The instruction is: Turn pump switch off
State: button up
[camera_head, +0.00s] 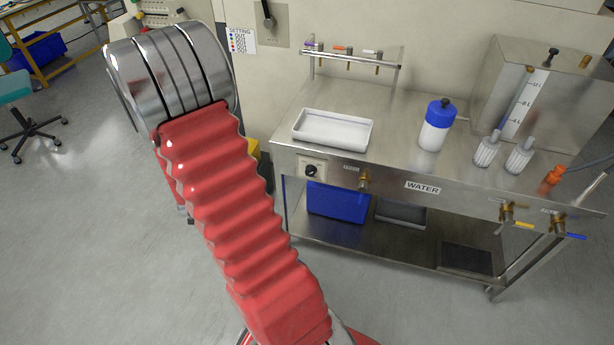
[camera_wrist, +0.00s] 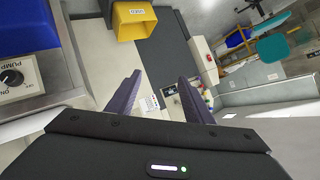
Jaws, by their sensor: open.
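The pump switch (camera_head: 312,170) is a black rotary knob on a pale plate on the front edge of the steel bench (camera_head: 410,178). It also shows at the left edge of the wrist view (camera_wrist: 12,78), on a plate lettered PUMP and ON. The knob's exact pointer direction is too small to tell. My gripper (camera_wrist: 160,95) shows in the wrist view with two purple fingers apart and nothing between them. The switch is to the left of the fingers there, not touching them. In the head view my gripper is hidden behind my arm.
A white tray (camera_head: 333,131), a blue-capped bottle (camera_head: 435,128) and a steel tank (camera_head: 535,90) stand on the bench. A brass valve (camera_head: 364,181) sits right of the switch. A blue bin (camera_head: 338,203) is on the lower shelf. A yellow bin (camera_wrist: 134,20) shows ahead of the fingers.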

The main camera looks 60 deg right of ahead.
jog(key=s+d+f+m+g+h, duration=0.2)
jog(key=s+d+f+m+h, duration=0.1)
jog(key=s+d+f, duration=0.35)
jog(key=m+g+h, duration=0.3)
jog(key=g+h, duration=0.1)
jog(key=h, duration=0.2)
send_near(309, 174)
jog(key=s+a, duration=0.1)
jog(key=a, duration=0.4)
jog(key=shift+d, duration=0.1)
jog(key=d, duration=0.4)
jog(key=w+d, duration=0.1)
jog(key=d, duration=0.4)
jog(key=w+d, duration=0.1)
jog(key=d, duration=0.3)
jog(key=shift+w+d, duration=0.15)
jog(key=shift+d, duration=0.15)
jog(key=shift+c, duration=0.4)
